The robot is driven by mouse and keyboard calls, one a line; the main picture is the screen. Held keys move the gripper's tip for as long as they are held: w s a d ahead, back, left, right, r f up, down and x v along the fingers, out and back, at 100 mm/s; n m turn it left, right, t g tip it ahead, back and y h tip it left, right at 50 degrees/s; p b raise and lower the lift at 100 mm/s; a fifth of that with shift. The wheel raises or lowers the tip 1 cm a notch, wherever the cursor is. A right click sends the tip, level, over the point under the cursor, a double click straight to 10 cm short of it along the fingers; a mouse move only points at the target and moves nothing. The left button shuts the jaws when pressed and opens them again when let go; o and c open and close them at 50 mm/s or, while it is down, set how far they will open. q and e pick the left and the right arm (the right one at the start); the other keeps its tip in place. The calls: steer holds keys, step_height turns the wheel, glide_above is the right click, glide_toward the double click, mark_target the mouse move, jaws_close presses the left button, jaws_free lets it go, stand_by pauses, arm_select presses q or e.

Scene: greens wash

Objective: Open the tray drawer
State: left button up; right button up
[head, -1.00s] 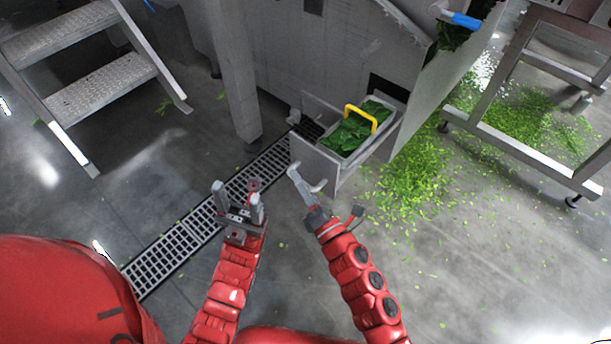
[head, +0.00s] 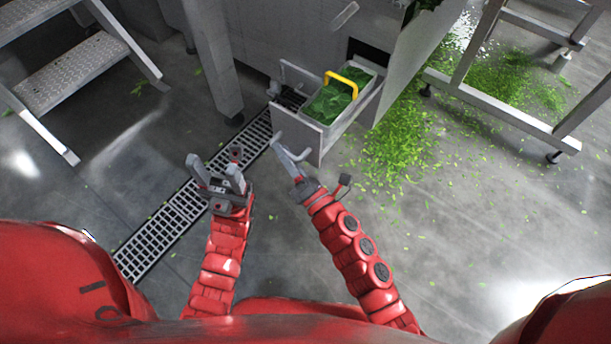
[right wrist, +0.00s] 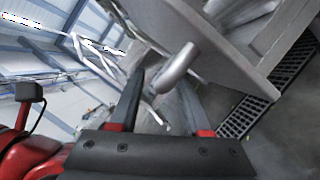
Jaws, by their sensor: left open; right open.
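The grey tray drawer (head: 297,133) stands partly pulled out of the machine's housing in the head view. Inside it sits a tray of green leaves (head: 328,104) with a yellow handle (head: 343,82). My right gripper (head: 290,148) is open, with its fingers at the drawer's front face. In the right wrist view, the grey bar handle (right wrist: 177,68) sticks out from the front panel (right wrist: 205,35) to between the tips of my open right gripper (right wrist: 165,105). I cannot tell whether they touch. My left gripper (head: 215,172) is open and empty, left of the drawer.
A floor drain grate (head: 160,228) runs diagonally below my left gripper. Cut greens (head: 400,135) litter the floor right of the drawer. A metal stand (head: 500,110) is at right, a support post (head: 213,55) and steps (head: 75,75) at left.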

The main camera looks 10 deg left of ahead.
arm_select(q)
steer(key=s+a+r+m+t+y+b, duration=0.1)
steer(key=s+m+y, duration=0.4)
steer(key=m+y, duration=0.5)
steer(key=s+a+r+m+t+y+b, duration=0.1)
steer(key=s+a+r+m+t+y, duration=0.2)
steer(key=m+y, duration=0.6)
steer(key=shift+s+a+r+m+t+y+b, duration=0.35)
steer(key=shift+s+a+r+y, duration=0.95)
steer(key=shift+y, duration=2.9)
arm_select(e)
steer(key=v, duration=1.6)
steer(key=shift+s+d, duration=0.25)
arm_select(q)
steer(key=shift+w, duration=0.1)
arm_select(e)
steer(key=shift+f, duration=0.15)
